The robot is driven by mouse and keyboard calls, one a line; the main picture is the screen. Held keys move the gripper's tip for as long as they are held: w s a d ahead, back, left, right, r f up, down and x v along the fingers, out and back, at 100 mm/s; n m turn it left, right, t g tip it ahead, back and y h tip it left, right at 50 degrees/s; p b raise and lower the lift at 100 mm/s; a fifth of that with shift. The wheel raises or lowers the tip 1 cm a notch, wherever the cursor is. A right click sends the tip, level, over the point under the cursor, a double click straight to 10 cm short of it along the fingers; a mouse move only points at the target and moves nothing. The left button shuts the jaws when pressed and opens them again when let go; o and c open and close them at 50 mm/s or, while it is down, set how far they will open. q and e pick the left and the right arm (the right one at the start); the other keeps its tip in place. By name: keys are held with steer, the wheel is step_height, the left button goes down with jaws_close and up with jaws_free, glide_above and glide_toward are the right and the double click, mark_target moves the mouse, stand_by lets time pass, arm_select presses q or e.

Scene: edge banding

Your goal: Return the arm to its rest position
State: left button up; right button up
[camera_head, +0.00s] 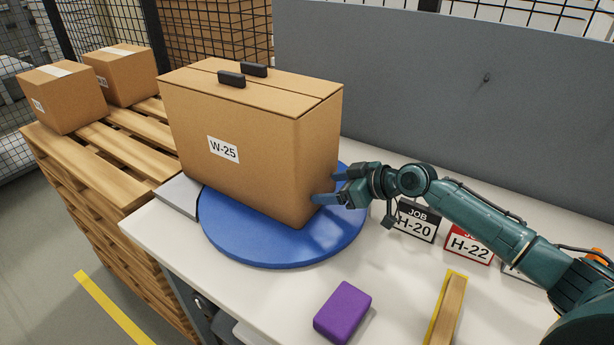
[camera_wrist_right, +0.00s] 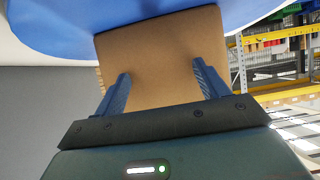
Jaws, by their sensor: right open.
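My right gripper (camera_head: 328,187) is at the right side of a large cardboard box (camera_head: 270,155) labelled W-25. The box stands on a round blue turntable (camera_head: 285,248) on the white table. In the right wrist view the gripper's two blue fingers (camera_wrist_right: 161,88) are spread apart, with the box face (camera_wrist_right: 165,60) ahead of and between them. Nothing is held. Whether the fingertips touch the box I cannot tell. My right arm reaches in from the right edge of the head view. My left gripper is not in view.
A purple block (camera_head: 343,312) and a yellow-edged wooden strip (camera_head: 446,312) lie on the white table (camera_head: 400,285). Signs H-20 (camera_head: 414,222) and H-22 (camera_head: 468,245) stand below my arm. A grey panel (camera_head: 440,90) rises behind. A pallet stack (camera_head: 120,160) with two boxes is at left.

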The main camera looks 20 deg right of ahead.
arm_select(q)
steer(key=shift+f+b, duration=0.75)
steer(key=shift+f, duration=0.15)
arm_select(e)
steer(key=shift+w+a, duration=1.2)
steer(key=shift+w, duration=0.15)
steer(key=shift+w+a, duration=1.15)
steer(key=shift+w, duration=0.2)
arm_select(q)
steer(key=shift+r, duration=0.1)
